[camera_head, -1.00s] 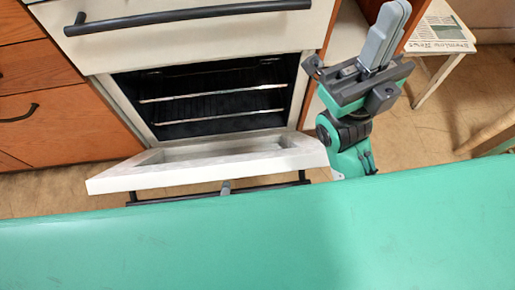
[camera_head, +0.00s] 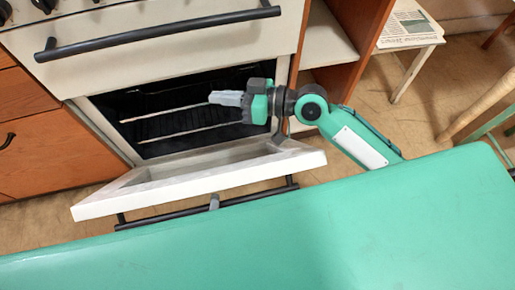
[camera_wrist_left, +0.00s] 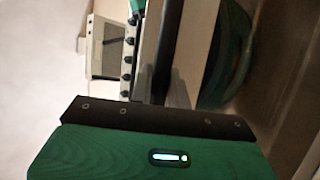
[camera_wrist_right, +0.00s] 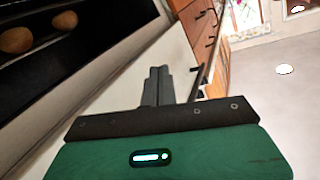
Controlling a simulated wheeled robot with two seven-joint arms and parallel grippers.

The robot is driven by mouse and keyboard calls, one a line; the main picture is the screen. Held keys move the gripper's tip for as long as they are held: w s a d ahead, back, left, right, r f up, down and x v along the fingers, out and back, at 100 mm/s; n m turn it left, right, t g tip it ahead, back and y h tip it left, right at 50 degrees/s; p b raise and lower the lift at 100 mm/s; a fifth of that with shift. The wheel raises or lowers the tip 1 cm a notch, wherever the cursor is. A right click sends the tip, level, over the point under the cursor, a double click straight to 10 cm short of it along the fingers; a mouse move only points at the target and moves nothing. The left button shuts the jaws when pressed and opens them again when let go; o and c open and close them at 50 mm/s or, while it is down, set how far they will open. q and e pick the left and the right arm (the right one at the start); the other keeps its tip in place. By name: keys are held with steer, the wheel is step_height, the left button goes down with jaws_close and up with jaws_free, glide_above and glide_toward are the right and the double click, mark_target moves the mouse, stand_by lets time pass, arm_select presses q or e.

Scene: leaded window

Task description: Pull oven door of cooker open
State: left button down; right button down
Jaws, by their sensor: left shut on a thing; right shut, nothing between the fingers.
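The cooker's oven door (camera_head: 120,204) hangs open, tilted outward and down, with its pale inner face up. The dark oven cavity (camera_head: 150,140) and its wire racks show behind it. The dark door handle (camera_head: 257,197) runs along the door's outer side, partly hidden by my green body. My left gripper (camera_head: 214,202) shows only as a small grey tip at this handle; it is shut on it. My right gripper (camera_head: 225,98) is shut and empty, in front of the oven opening and above the door. Its closed fingers show in the right wrist view (camera_wrist_right: 157,86).
Another dark handle (camera_head: 160,33) crosses the white panel above the oven. Wooden drawers (camera_head: 35,150) stand on the left, an open shelf unit (camera_head: 330,40) on the right. A small table with a newspaper (camera_head: 408,25) and a chair stand farther right, with bare floor between.

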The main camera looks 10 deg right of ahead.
step_height(320, 180, down, 4)
steer(key=s+n+g+h, duration=0.1)
steer(key=g, duration=0.4)
steer(key=n+g+h, duration=0.3)
steer(key=g+h, duration=0.1)
steer(key=g, duration=0.6)
glide_toward(248, 167)
steer(key=x, duration=0.6)
steer(key=shift+s+a+r, duration=0.1)
steer(key=shift+r, duration=0.15)
steer(key=shift+s, duration=0.1)
